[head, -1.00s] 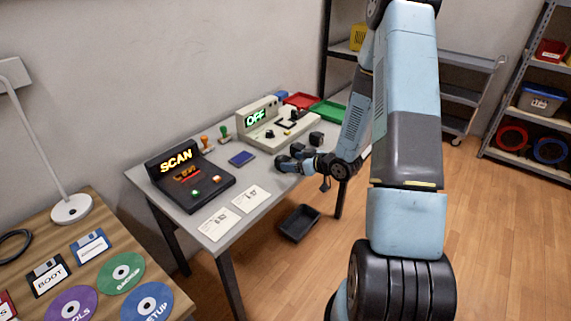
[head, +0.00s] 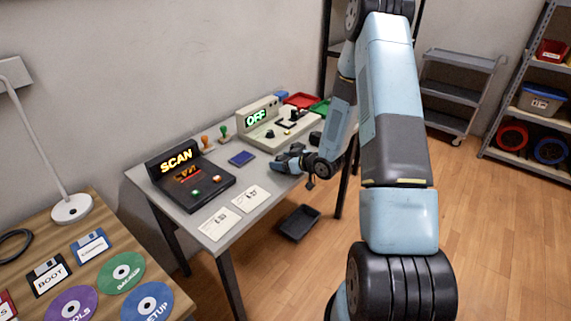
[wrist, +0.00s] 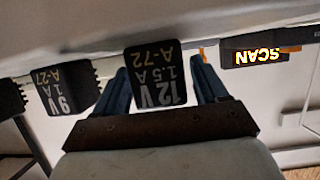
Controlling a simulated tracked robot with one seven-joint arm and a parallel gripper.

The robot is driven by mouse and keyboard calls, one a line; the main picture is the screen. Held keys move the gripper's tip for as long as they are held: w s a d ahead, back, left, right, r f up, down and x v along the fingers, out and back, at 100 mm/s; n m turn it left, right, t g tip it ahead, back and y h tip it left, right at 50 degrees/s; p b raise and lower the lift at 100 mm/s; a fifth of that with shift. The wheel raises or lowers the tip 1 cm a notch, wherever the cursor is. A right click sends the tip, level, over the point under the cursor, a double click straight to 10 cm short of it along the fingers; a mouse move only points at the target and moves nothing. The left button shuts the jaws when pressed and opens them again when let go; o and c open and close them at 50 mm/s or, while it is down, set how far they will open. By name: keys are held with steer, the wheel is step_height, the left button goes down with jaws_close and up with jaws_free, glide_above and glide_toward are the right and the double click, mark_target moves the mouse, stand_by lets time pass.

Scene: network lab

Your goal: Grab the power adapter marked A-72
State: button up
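The power adapter marked A-72 (wrist: 155,78) is a black block with pale print, "12 V 1.5 A A-72", upside down in the middle of the wrist view. My gripper (wrist: 162,85) has its two blue fingers on either side of it, spread apart. A narrow gap shows beside the right finger; contact at the left finger is unclear. In the head view my gripper (head: 281,163) is low over the grey table's right part, and I cannot make out the A-72 adapter there.
Another black adapter, marked A-27 (wrist: 67,88), is left of my gripper in the wrist view. The grey table (head: 262,176) also holds a SCAN console (head: 190,184), a device reading OFF (head: 277,127), a blue pad (head: 242,158) and two cards. A black bin (head: 299,222) is on the floor.

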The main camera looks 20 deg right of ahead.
steer(key=c, duration=1)
steer(key=shift+c, duration=0.2)
steer(key=shift+r, duration=0.1)
